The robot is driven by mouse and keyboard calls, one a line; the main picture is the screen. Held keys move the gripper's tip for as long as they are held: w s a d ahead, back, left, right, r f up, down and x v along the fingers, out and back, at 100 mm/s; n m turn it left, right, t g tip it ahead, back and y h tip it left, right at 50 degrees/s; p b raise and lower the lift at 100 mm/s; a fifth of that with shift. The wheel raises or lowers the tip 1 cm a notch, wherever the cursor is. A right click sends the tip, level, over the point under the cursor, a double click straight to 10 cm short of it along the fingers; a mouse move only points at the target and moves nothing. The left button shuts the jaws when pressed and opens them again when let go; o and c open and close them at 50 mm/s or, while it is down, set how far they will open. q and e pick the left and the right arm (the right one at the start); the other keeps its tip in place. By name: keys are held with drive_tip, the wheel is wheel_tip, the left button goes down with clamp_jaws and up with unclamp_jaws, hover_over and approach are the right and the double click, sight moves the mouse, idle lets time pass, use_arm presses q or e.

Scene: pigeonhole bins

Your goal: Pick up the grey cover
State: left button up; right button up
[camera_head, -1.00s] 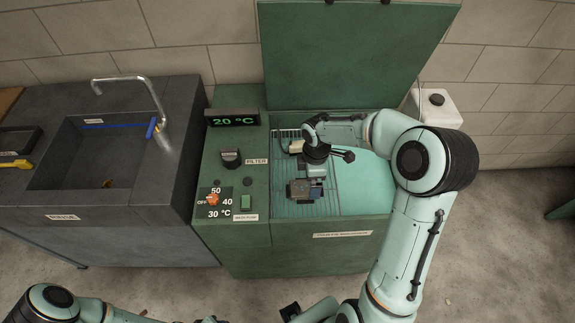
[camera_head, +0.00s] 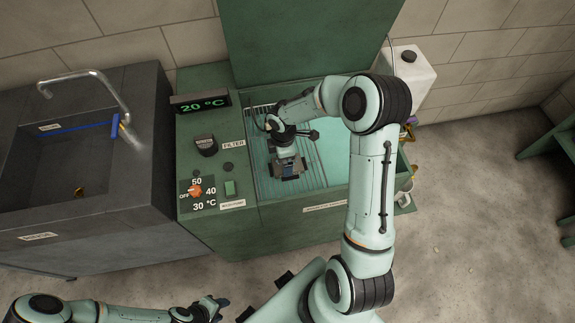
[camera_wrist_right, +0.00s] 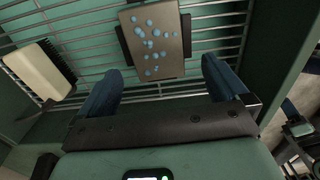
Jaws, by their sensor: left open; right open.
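A flat grey-brown plate dotted with blue spots, which looks like the grey cover (camera_wrist_right: 157,38), lies on the wire rack in the right wrist view. Dark pieces stick out at its sides. My right gripper (camera_wrist_right: 162,66) is open and empty, with one blue finger on either side of the plate's near end. In the head view, my right gripper (camera_head: 289,168) points down into the green basin and mostly hides the plate. My left gripper (camera_head: 213,308) is open and empty at the bottom, away from the basin.
The rack (camera_head: 262,182) lies in the green washer (camera_head: 270,225), whose lid (camera_head: 300,40) stands open behind. A cream brush (camera_wrist_right: 38,70) lies on the rack left of the plate. The sink (camera_head: 65,170) is at left. A white canister (camera_head: 412,72) stands at back right.

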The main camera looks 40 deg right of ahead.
wheel_tip(320, 180, down, 4)
drive_tip(key=shift+w+f, duration=0.15)
drive_tip(key=shift+f, duration=0.1)
drive_tip(key=shift+r, duration=0.1)
drive_tip(key=c, duration=1.5)
drive_tip(key=shift+o, duration=0.2)
drive_tip(key=shift+w, duration=0.1)
